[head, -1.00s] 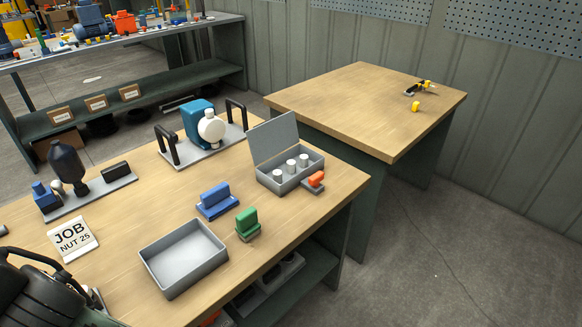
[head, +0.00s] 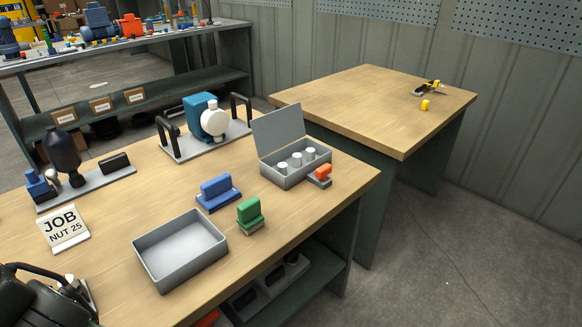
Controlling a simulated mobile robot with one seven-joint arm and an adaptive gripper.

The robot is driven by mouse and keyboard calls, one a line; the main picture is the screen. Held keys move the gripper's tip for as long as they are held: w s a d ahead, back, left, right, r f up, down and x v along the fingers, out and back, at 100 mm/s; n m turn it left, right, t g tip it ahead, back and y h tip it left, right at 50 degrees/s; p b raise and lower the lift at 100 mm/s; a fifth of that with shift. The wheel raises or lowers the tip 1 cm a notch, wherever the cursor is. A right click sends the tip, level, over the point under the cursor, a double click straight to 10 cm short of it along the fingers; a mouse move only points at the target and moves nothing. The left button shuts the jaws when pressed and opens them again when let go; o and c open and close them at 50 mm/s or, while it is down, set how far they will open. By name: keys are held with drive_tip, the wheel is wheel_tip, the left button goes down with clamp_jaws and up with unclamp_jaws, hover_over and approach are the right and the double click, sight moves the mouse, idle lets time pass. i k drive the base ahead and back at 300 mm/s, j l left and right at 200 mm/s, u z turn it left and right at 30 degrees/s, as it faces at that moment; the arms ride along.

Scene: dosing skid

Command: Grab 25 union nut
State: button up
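A job card (head: 63,228) on the near bench reads "JOB NUT 25". An open grey box (head: 296,166) with its lid up holds 3 white cylindrical pieces (head: 297,160). I cannot tell whether any of them is the 25 union nut. A small yellow piece (head: 425,105) lies on the far table beside a black and yellow tool (head: 428,88); I cannot tell what it is. A dark part of my arm end (head: 35,298) fills the bottom left corner, left of the empty tray. Its fingertips are not clear, so open or shut cannot be told.
An empty grey tray (head: 181,251) stands at the bench front. A teal pump (head: 205,120) and a dark-bottle assembly (head: 66,160) stand behind. The far table (head: 350,100) is mostly clear.

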sight(296, 158)
drive_tip(key=i+l+u, duration=0.1)
drive_tip(key=l+u, duration=0.15)
drive_tip(key=u, duration=0.2)
drive_tip(key=i+l+u, duration=0.1)
drive_tip(key=l+u, duration=0.2)
drive_tip(key=u, duration=0.2)
drive_tip(key=l+u, duration=0.4)
drive_tip(key=l, duration=1.8)
drive_tip(key=l+u, duration=0.1)
drive_tip(key=l, duration=0.9)
drive_tip(key=k+l, duration=0.1)
drive_tip(key=l, duration=0.9)
drive_tip(key=u, duration=0.05)
